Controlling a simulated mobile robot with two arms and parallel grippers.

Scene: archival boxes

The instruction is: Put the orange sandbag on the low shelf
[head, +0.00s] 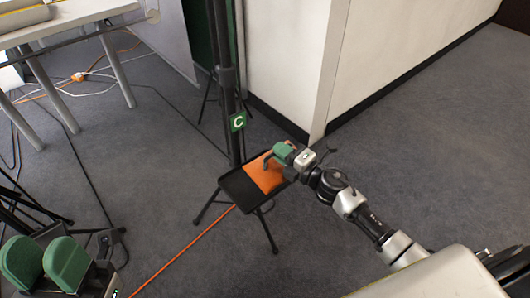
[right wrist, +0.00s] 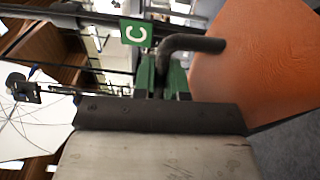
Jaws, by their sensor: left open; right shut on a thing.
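The orange sandbag (head: 262,176) is over the right part of the low black shelf (head: 238,190), which is a small tray on a dark stand. I cannot tell whether the bag rests on it or hangs just above. My right gripper (head: 274,157) is shut on the bag's dark handle. In the right wrist view the sandbag (right wrist: 265,60) fills the right side, and its bent handle (right wrist: 190,44) runs between the green fingers. My left gripper (head: 45,262) is open and empty at the lower left, far from the shelf.
The stand carries a green sign with a white C (head: 237,122). A pale wall corner (head: 318,120) stands close behind the shelf. A white table (head: 70,18) is at the upper left. An orange cable (head: 185,250) and dark cables cross the carpet. Open floor lies to the right.

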